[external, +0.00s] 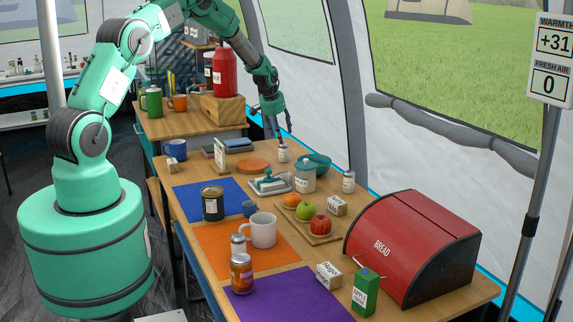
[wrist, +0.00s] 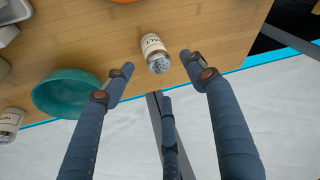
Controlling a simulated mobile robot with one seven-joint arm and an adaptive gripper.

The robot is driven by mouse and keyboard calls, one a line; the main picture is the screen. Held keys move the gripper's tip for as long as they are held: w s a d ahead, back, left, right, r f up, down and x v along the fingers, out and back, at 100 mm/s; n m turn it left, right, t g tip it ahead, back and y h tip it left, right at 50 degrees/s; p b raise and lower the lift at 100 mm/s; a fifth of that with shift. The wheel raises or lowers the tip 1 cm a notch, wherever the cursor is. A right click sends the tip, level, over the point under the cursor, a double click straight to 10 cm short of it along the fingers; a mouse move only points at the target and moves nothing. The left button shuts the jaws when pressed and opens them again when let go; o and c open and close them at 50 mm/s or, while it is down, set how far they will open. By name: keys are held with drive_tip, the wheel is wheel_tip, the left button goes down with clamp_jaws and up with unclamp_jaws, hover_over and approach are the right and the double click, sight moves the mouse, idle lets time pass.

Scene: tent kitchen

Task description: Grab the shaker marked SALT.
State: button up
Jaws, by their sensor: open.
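A small white-labelled shaker with a grey perforated top (external: 283,155) stands upright near the table's far right edge. My gripper (external: 280,135) is open above this shaker. In the wrist view the fingertips of my gripper (wrist: 157,66) are spread to either side of it, with clear gaps and nothing held. A second, similar shaker (external: 348,181) stands further right and nearer; part of it shows at the wrist view's left edge (wrist: 10,121). Its label is too small to read.
A teal bowl (external: 318,160) lies between the shakers, with a labelled jar (external: 305,180) in front. The tent wall (external: 312,120) is close behind the table edge. A red bread box (external: 415,250) stands nearer.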

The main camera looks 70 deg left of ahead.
sight(284, 145)
drive_tip(key=shift+x, duration=1.05)
drive_tip(key=shift+b+x, duration=0.85)
drive_tip(key=shift+x, duration=1.75)
drive_tip(key=shift+s, duration=0.1)
drive_tip(key=c, duration=1.2)
